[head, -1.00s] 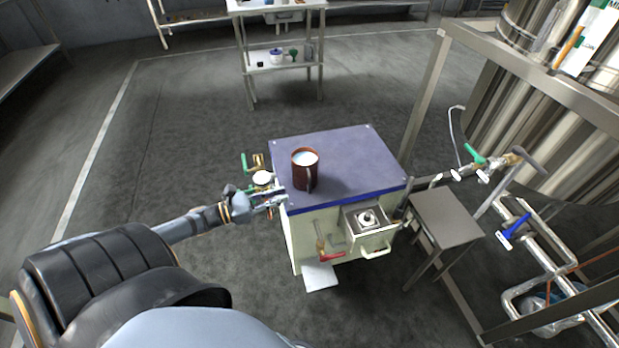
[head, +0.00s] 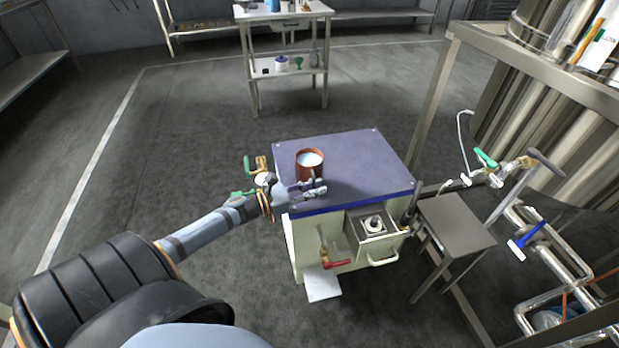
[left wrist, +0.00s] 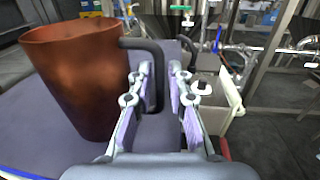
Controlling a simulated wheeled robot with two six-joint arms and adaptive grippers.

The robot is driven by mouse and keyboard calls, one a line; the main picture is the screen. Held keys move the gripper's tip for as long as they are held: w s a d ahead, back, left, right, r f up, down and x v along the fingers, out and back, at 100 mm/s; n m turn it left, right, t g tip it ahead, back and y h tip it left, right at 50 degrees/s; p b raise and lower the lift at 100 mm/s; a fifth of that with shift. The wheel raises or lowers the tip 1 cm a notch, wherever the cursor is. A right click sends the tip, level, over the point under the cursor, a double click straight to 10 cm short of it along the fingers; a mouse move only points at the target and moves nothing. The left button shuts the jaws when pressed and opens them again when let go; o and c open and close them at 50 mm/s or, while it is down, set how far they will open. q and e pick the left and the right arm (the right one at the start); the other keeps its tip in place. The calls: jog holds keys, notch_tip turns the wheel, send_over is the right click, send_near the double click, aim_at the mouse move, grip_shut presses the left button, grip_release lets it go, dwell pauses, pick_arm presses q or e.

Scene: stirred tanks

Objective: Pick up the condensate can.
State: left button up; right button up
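The condensate can (head: 310,165) is a reddish-brown open-topped cup with pale liquid inside. It stands upright on the blue top of the cream cabinet (head: 345,160). My left gripper (head: 318,188) is at the near side of the can, low over the blue top. In the left wrist view the can (left wrist: 85,75) fills the left side, and its black handle (left wrist: 157,75) comes down between the two open fingers of the gripper (left wrist: 163,88). I cannot tell whether either finger touches the handle. My right gripper is not in view.
A small grey side table (head: 455,222) stands right of the cabinet. A metal frame with pipes and valves (head: 495,175) is beyond it. A white table (head: 285,10) stands at the back.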

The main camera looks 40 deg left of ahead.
pick_arm(q)
grip_shut()
jog(key=shift+r, duration=0.1)
dwell(0.4)
